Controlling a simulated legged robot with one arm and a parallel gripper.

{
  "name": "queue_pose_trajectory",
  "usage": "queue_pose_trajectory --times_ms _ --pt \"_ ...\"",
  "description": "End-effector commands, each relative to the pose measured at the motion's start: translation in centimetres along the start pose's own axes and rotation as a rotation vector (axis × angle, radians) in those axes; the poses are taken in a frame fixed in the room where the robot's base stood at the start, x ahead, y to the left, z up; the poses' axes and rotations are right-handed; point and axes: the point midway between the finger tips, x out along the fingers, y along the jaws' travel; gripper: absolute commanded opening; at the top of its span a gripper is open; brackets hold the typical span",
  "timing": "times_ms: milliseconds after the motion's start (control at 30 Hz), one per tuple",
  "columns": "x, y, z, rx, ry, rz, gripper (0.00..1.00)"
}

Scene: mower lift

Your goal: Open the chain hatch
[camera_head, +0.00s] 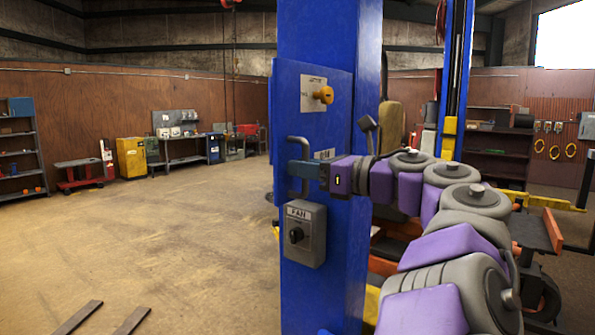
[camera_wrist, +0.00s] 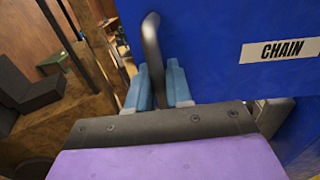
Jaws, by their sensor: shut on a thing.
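The chain hatch (camera_head: 288,105) is a blue panel on the front of a tall blue column. It also shows in the wrist view (camera_wrist: 225,60), with a white CHAIN label (camera_wrist: 288,49). My gripper (camera_head: 306,170) reaches in from the right and is shut on the handle. In the wrist view its blue fingers (camera_wrist: 160,88) sit on either side of the bar. The panel looks flat against the column; I cannot tell whether it is ajar.
A grey FAN switch box (camera_head: 305,233) is below the handle. Open concrete floor (camera_head: 170,240) lies to the left, with two dark bars (camera_head: 131,320) on it. Lift parts crowd the right.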

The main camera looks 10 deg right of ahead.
Motion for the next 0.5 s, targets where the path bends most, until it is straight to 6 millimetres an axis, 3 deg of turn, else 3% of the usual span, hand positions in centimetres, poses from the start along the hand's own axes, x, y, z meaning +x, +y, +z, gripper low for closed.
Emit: queue_pose_trajectory --times_ms 400,433,500 --pt "-0.22 -0.04 0.37 -0.002 -0.008 -0.002 0.00" --pt "-0.22 -0.05 0.37 -0.002 -0.008 -0.002 0.21" --pt "-0.20 -0.07 0.30 -0.002 -0.007 -0.001 0.28"
